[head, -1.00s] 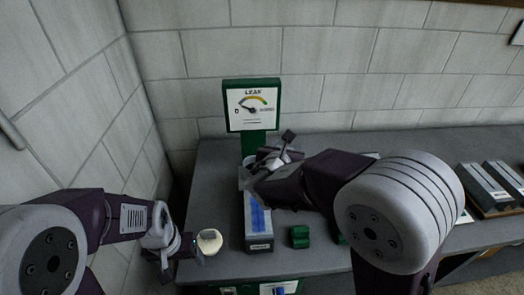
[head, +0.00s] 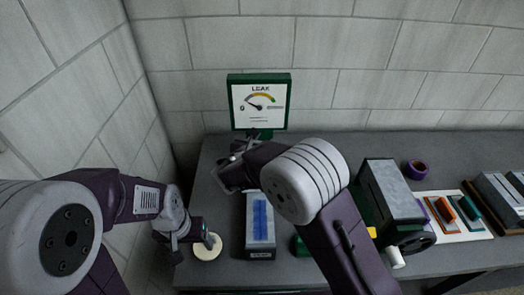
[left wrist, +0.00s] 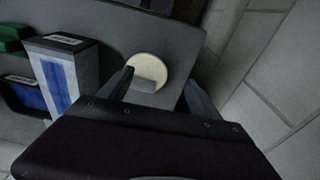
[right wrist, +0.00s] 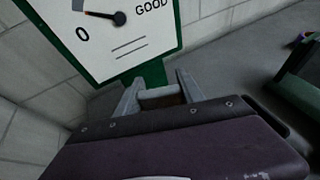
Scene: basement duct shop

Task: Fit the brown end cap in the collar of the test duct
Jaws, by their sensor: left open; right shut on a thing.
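My right gripper (head: 238,152) is in front of the leak gauge, left of its post. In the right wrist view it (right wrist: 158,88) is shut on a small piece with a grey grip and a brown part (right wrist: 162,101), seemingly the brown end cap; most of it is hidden. My left gripper (head: 205,240) is open at a cream disc (head: 206,250). In the left wrist view the disc (left wrist: 147,66), with a grey grip, shows between the fingers.
The leak gauge (head: 259,103) stands at the back. A green block (head: 300,246) is right of the grey box. Further right are a large grey box (head: 392,190), a tape ring (head: 415,169) and a tool tray (head: 440,236). A wall rises close on the left.

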